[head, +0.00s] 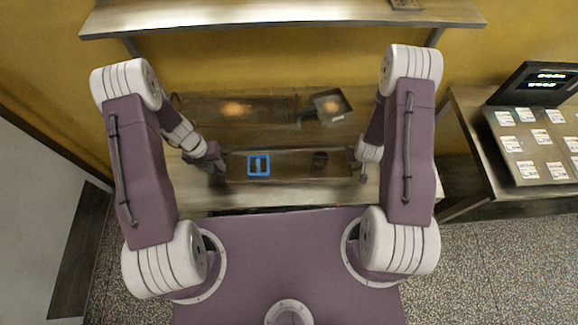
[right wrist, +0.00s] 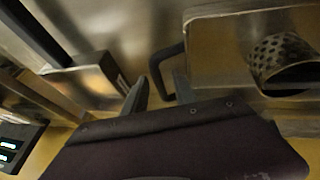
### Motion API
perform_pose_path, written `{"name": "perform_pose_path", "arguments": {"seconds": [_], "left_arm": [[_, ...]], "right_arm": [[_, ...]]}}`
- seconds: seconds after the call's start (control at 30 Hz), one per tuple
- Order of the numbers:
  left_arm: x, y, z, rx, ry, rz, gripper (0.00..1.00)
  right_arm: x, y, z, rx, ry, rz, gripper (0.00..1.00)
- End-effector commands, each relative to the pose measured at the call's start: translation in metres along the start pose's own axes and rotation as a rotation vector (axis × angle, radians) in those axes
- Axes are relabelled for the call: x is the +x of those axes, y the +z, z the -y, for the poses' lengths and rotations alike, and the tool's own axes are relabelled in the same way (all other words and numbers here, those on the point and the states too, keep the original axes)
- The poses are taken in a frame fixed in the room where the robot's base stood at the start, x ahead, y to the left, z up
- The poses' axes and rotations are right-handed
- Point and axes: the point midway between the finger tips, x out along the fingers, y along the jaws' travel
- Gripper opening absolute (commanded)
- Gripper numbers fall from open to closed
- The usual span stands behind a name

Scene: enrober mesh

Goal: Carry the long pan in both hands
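The long pan (head: 300,178) is a shallow metal tray lying lengthwise across the bench in front of me. A blue square frame (head: 258,166) and a dark mesh piece (head: 320,158) lie in it; the mesh piece looks like a perforated cylinder in the right wrist view (right wrist: 282,55). My left gripper (head: 217,163) is at the pan's left end; its fingers are too small and dark to read. My right gripper (head: 357,164) is at the right end. In the right wrist view its fingers (right wrist: 160,92) are apart, with the pan's dark loop handle (right wrist: 156,66) near their tips.
Behind the pan are a dark panel with a warm glow (head: 238,109) and a small dark-rimmed box (head: 330,106). A shelf (head: 280,14) overhangs the back. A right-hand side table (head: 460,160) carries a screen (head: 540,84) and several labelled cards.

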Motion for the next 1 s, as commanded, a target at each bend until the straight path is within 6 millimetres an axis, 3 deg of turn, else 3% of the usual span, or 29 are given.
{"name": "perform_pose_path", "arguments": {"seconds": [0.27, 0.7, 1.0], "left_arm": [[-0.006, 0.000, 0.001, 0.000, -0.002, 0.000, 0.33], [-0.105, 0.001, 0.000, 0.000, 0.000, 0.003, 0.33], [-0.120, 0.000, 0.000, 0.000, 0.000, -0.002, 0.33]], "right_arm": [[-0.001, 0.000, 0.000, -0.001, -0.001, 0.001, 0.33], [0.000, 0.000, 0.000, -0.001, -0.001, 0.001, 0.33], [-0.002, 0.000, 0.000, -0.001, -0.001, 0.001, 0.33]]}}
